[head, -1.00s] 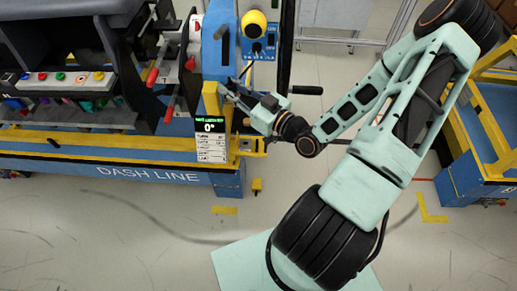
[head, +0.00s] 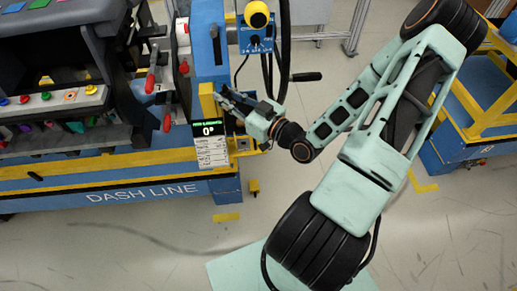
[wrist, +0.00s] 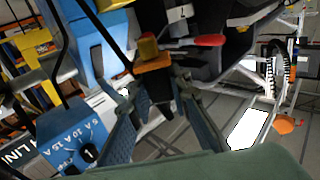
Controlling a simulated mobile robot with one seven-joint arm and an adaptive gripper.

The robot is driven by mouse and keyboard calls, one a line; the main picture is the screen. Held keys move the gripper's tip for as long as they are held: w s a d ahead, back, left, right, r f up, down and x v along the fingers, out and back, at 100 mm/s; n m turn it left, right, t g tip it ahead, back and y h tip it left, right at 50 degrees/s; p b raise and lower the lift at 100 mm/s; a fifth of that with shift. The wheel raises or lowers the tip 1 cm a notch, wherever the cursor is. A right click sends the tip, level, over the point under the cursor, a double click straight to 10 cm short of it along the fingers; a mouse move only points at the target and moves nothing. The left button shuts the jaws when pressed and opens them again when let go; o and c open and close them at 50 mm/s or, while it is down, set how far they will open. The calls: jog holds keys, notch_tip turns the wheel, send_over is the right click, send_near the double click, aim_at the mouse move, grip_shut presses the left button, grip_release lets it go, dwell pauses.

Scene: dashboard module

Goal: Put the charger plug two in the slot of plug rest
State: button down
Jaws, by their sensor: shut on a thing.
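My gripper (head: 222,92) is beside the blue column (head: 207,45), by its yellow part (head: 207,101). In the wrist view my gripper (wrist: 155,92) is shut on a small black piece with an orange-yellow end (wrist: 154,64), which I take as charger plug two. The fingers hide part of it. In the head view the held piece is too small to make out. I cannot tell for sure which part is the plug rest, and its slot does not show clearly.
A blue box with a dial (head: 256,39) and dark cables stands behind my gripper; the wrist view shows its dial (wrist: 88,154). Red handles (head: 166,121) and the dashboard (head: 50,60) lie left. The floor in front is clear.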

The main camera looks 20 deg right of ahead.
jog(key=s+d+f+m+t+h+b, duration=0.1)
jog(key=s+d+f+m+h+b, duration=0.15)
jog(key=d+f+b, duration=0.85)
jog(key=s+d+f+m+t+h+b, duration=0.15)
jog(key=d+f+h+b, duration=0.4)
jog(key=f+b, duration=0.85)
jog(key=w+f+b, duration=0.2)
jog(key=w+f, duration=0.2)
jog(key=w+a+f+y+b, duration=0.1)
jog(key=w+f+b, duration=0.1)
jog(key=w+f, duration=0.2)
jog(key=w+f+y+b, duration=0.1)
jog(key=w+f+b, duration=0.2)
jog(key=w+f, duration=0.1)
jog(key=shift+w+a+g, duration=0.35)
jog(key=shift+w, duration=0.5)
jog(key=shift+f+b, duration=0.6)
jog(key=shift+f, duration=0.05)
